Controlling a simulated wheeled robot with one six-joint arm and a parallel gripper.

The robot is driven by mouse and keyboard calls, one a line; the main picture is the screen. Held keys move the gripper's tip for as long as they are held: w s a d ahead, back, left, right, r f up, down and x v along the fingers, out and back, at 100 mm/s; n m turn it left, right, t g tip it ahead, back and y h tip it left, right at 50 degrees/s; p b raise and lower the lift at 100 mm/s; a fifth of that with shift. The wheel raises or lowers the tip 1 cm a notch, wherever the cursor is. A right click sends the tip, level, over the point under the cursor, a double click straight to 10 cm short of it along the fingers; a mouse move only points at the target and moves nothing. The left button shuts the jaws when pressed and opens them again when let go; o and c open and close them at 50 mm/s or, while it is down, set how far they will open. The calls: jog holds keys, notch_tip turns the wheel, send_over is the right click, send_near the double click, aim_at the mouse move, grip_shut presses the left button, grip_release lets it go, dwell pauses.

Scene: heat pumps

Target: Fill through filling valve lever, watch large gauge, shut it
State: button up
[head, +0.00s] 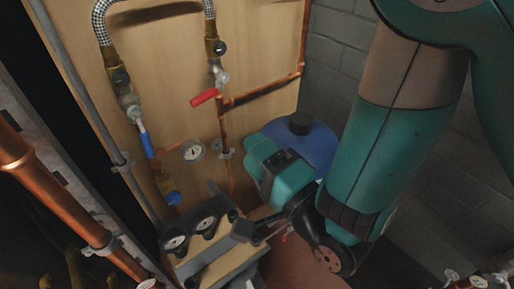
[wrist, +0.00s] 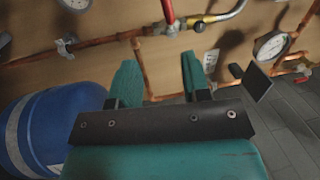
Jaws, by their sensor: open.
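A red lever (head: 205,96) sits on a valve under the right end of a braided hose (head: 155,12) on the wooden panel. A red lever (wrist: 168,11) on a valve also shows at the top of the wrist view. A blue lever (head: 147,145) is on the left branch. No label tells which is the filling valve lever. My gripper (wrist: 160,76) is open and empty, apart from the pipework. Its fingertips are unclear in the head view.
A blue tank (head: 305,143) stands right of the panel; it also shows in the wrist view (wrist: 48,125). Small dark gauges (head: 175,243) sit low in front. A copper pipe (head: 60,205) runs along the left. Another red handle (wrist: 303,78) is at the wrist view's right.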

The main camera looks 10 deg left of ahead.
aim_at(211, 90)
jog(key=shift+f, duration=0.1)
jog(key=c, duration=0.3)
jog(key=f+m+b, duration=0.1)
jog(key=b, duration=0.1)
jog(key=w+f+m+b, duration=0.1)
jog(key=b, duration=0.1)
jog(key=a+f+b, duration=0.1)
jog(key=b, duration=0.2)
jog(key=shift+w+f+m+t, duration=0.3)
jog(key=shift+f+m+t, duration=0.05)
jog(key=shift+m+t, duration=0.05)
grip_shut()
jog(key=w+a+f+m+t+y+b, duration=0.2)
jog(key=f+m+b, duration=0.6)
jog(key=b, duration=1.5)
jog(key=w+a+r+m+y+p, duration=0.1)
jog(key=w+a+r+m+p, duration=0.1)
jog(key=r, duration=0.4)
jog(key=w+a+r+m+y+p, duration=0.1)
jog(key=w+a+r+m+p, duration=0.1)
jog(key=a+r+m+p, duration=0.1)
notch_tip(211, 90, up, 4)
jog(key=shift+w+a+f+g+p, duration=0.2)
jog(key=shift+w+a+g+p, duration=0.2)
jog(key=shift+a+p, duration=0.55)
